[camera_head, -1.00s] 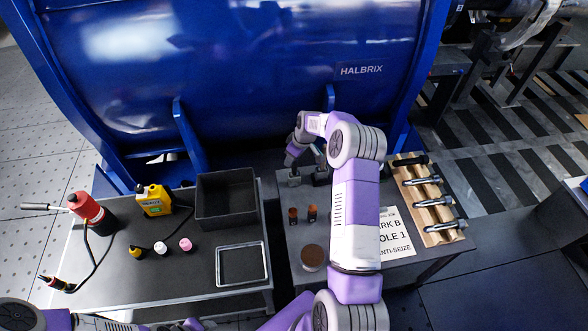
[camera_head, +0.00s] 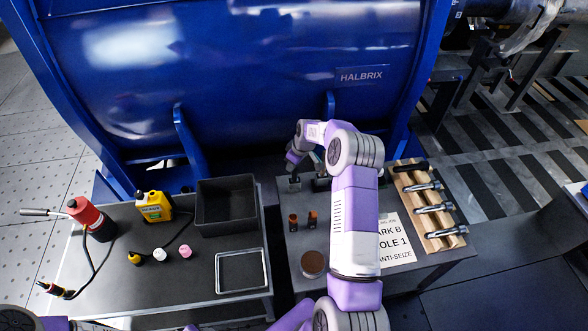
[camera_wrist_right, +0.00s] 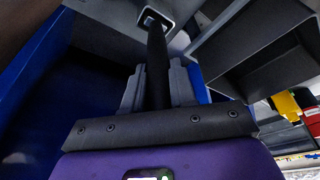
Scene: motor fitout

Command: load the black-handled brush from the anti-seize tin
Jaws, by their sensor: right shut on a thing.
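My right gripper (camera_head: 291,170) points down at the back left of the right-hand table. In the right wrist view its fingers (camera_wrist_right: 158,88) are shut on a black handle (camera_wrist_right: 157,60), which I take for the brush. The handle runs into a pale square opening (camera_wrist_right: 156,20); the bristles are hidden. In the head view a small grey holder (camera_head: 295,184) stands right under the gripper. The anti-seize tin, a round brown-topped pot (camera_head: 312,263), stands nearer the front, apart from the gripper. My left gripper is not visible; only part of that arm shows at bottom left.
An instruction sheet (camera_head: 393,240) reads "ANTI-SEIZE". A wooden rack (camera_head: 408,185) holds several bolts. Two small orange-and-black bottles (camera_head: 293,222) stand behind the tin. The left table holds a black bin (camera_head: 226,225) and an empty tray (camera_head: 242,287). A blue motor housing (camera_head: 260,80) rises behind.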

